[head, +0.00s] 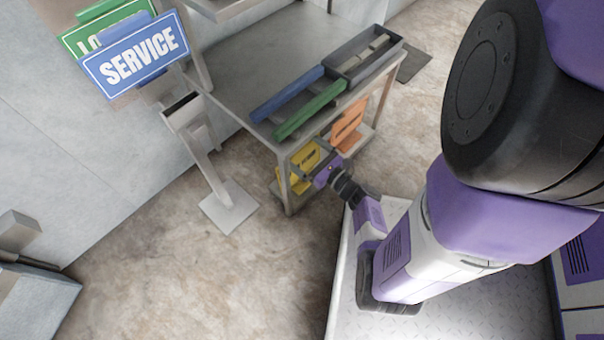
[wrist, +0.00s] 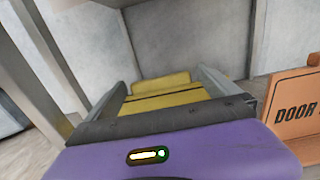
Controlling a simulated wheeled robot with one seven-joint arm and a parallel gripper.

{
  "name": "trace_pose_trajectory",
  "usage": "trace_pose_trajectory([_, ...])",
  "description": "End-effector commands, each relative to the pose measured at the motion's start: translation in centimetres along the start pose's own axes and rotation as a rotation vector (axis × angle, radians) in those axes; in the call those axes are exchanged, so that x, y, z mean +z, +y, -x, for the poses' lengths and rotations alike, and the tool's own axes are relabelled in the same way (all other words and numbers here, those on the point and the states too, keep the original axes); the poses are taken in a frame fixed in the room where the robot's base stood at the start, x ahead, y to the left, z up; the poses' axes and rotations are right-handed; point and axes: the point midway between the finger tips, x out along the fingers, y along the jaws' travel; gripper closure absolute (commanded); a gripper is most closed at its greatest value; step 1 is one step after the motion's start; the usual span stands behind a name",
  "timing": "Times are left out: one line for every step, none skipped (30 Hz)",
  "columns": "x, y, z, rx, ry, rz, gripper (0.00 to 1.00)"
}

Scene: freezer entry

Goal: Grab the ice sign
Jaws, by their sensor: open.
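No sign in view shows a readable word "ice". A yellow sign (head: 301,158) stands low under the table's near corner, its wording not legible; in the wrist view the yellow sign (wrist: 165,92) shows between the fingers. My gripper (head: 308,168) is at the yellow sign, with its fingers apart; in the wrist view my gripper (wrist: 163,86) has one finger on each side of the yellow sign. Whether the fingers touch it I cannot tell. An orange sign (head: 348,125) stands to the right; in the wrist view the orange sign (wrist: 296,105) reads "DOOR".
The grey table (head: 250,55) carries a blue holder (head: 287,94), a green holder (head: 309,109) and a dark tray (head: 345,65). A blue "SERVICE" sign (head: 137,58) overlaps a green sign (head: 76,42) above a post stand (head: 229,207). Open floor (head: 190,270) lies in front.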

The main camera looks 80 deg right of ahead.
Motion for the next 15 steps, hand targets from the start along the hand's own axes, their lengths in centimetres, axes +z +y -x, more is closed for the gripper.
trace_pose_trajectory([-0.41,0.01,0.05,-0.004,0.01,-0.001,0.0])
trace_pose_trajectory([-0.41,0.02,0.05,-0.004,0.011,-0.001,0.0])
trace_pose_trajectory([-0.43,0.02,0.07,-0.004,0.011,-0.001,0.0])
trace_pose_trajectory([-0.45,0.03,0.08,-0.004,0.012,-0.001,0.0])
trace_pose_trajectory([-0.48,0.04,0.09,-0.004,0.012,-0.001,0.0])
trace_pose_trajectory([-0.51,0.04,0.1,-0.004,0.013,-0.002,0.0])
trace_pose_trajectory([-0.53,0.05,0.11,-0.005,0.014,-0.002,0.06])
trace_pose_trajectory([-0.55,0.05,0.12,-0.005,0.014,-0.002,0.12])
trace_pose_trajectory([-0.57,0.06,0.13,-0.005,0.015,-0.002,0.2])
trace_pose_trajectory([-0.58,0.08,0.14,-0.004,0.015,-0.002,0.26])
trace_pose_trajectory([-0.58,0.09,0.13,-0.004,0.014,-0.002,0.31])
trace_pose_trajectory([-0.57,0.1,0.13,-0.004,0.014,-0.002,0.39])
trace_pose_trajectory([-0.56,0.1,0.13,-0.003,0.014,-0.002,0.45])
trace_pose_trajectory([-0.55,0.11,0.13,-0.003,0.014,-0.002,0.51])
trace_pose_trajectory([-0.54,0.12,0.12,-0.003,0.013,-0.002,0.59])
